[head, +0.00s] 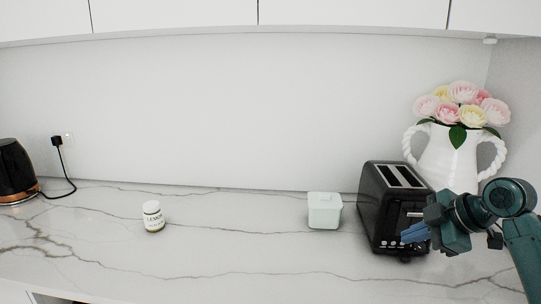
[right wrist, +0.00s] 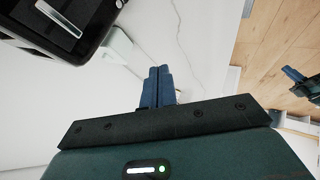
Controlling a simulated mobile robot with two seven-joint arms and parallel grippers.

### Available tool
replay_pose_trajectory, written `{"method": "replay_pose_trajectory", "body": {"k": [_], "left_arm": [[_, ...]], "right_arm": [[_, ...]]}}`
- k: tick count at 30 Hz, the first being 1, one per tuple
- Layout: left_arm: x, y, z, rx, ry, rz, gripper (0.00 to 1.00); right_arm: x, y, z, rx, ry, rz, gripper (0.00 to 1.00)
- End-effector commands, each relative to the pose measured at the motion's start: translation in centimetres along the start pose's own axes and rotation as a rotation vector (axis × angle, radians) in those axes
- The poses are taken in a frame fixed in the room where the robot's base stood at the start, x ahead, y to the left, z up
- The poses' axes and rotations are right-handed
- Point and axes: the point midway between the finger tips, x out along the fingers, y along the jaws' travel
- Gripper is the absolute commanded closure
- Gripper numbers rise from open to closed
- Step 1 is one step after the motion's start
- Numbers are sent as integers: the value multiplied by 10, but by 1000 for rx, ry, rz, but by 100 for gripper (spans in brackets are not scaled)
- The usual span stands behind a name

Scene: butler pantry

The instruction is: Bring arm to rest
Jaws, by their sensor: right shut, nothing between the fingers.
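My right arm comes in from the right in the head view. Its right gripper (head: 415,233) has blue fingers and is in front of the black toaster (head: 384,215), over the marble counter. In the right wrist view the two blue fingers of my right gripper (right wrist: 157,86) lie side by side, shut, with nothing between them. The toaster shows at the top left of that view (right wrist: 80,22). My left gripper is not in the head view.
A pale green lidded box (head: 324,211) stands left of the toaster. A small labelled jar (head: 153,217) and a black kettle (head: 15,170) are farther left. A white vase (head: 445,155) with flowers stands behind the toaster. The marble counter (head: 235,250) is clear between jar and box.

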Motion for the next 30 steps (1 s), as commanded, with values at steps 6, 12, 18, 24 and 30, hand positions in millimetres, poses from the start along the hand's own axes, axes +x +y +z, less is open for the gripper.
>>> {"method": "replay_pose_trajectory", "body": {"k": [6, 12, 18, 24, 30], "left_arm": [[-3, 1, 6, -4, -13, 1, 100], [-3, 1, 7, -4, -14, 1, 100], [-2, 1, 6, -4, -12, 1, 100], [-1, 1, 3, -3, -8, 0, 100], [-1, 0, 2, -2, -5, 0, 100]], "right_arm": [[87, -144, 22, 317, -192, -92, 100], [103, -261, 28, 616, -331, -76, 100], [85, -337, 27, 880, -434, -13, 100], [56, -385, 26, 1103, -520, 67, 100], [90, -380, 25, 1089, -384, 134, 100]]}}
